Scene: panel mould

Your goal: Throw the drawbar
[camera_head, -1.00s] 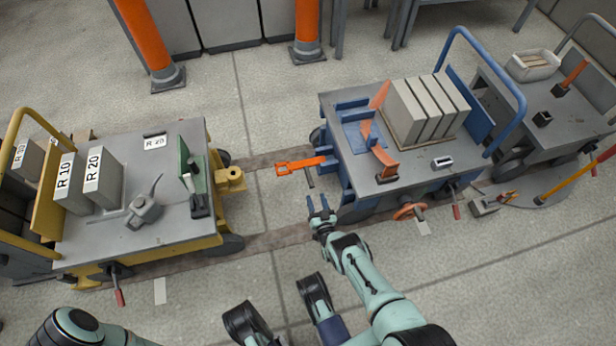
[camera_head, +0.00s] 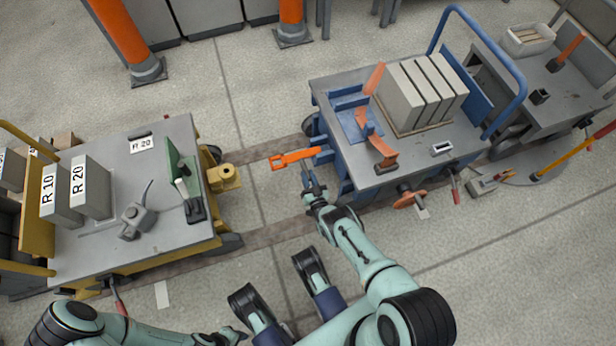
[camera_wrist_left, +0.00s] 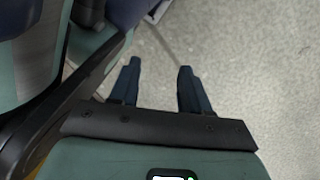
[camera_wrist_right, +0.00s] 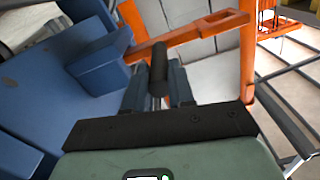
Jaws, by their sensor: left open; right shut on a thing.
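The orange drawbar (camera_head: 296,158) sticks out to the left from the near end of the blue cart (camera_head: 337,180), with an open slot at its free end. It also shows in the right wrist view (camera_wrist_right: 195,35), with a dark round handle (camera_wrist_right: 159,68) below it. My right gripper (camera_head: 307,172) is shut on this handle, its fingers (camera_wrist_right: 158,88) on either side of it. The drawbar's end is apart from the yellow coupling block (camera_head: 225,177) on the yellow cart (camera_head: 120,245). My left gripper (camera_wrist_left: 158,84) is open and empty above the floor.
The blue cart carries grey slabs (camera_head: 420,95) and an orange bracket (camera_head: 372,135). The yellow cart carries R 10 and R 20 blocks (camera_head: 90,187). An orange handwheel (camera_head: 409,199) sits on the blue cart's near side. Bare floor (camera_head: 262,200) lies between the carts.

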